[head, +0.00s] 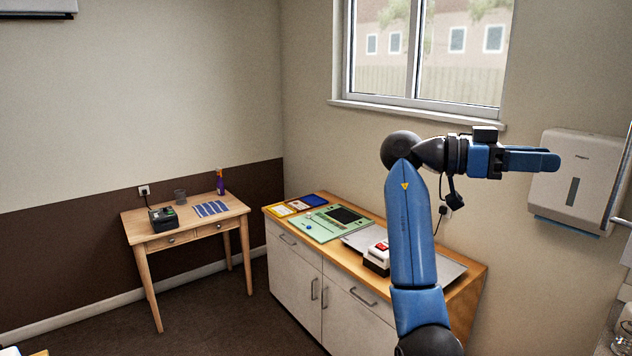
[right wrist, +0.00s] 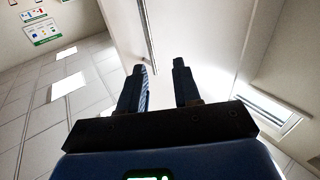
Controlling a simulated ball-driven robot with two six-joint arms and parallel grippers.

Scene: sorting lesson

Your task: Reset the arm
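My right arm rises up in the head view, in front of the wooden-topped cabinet. My right gripper (head: 535,160) is held high, level, pointing right, in front of the wall beside the paper towel dispenser. In the right wrist view its two fingers (right wrist: 162,88) stand apart with nothing between them. My left gripper is in neither view.
The cabinet (head: 345,302) carries a green board (head: 318,232), small trays (head: 283,209) and a white device with a red switch (head: 378,256). A small wooden table (head: 190,227) stands left. A towel dispenser (head: 572,178) hangs close to my right gripper.

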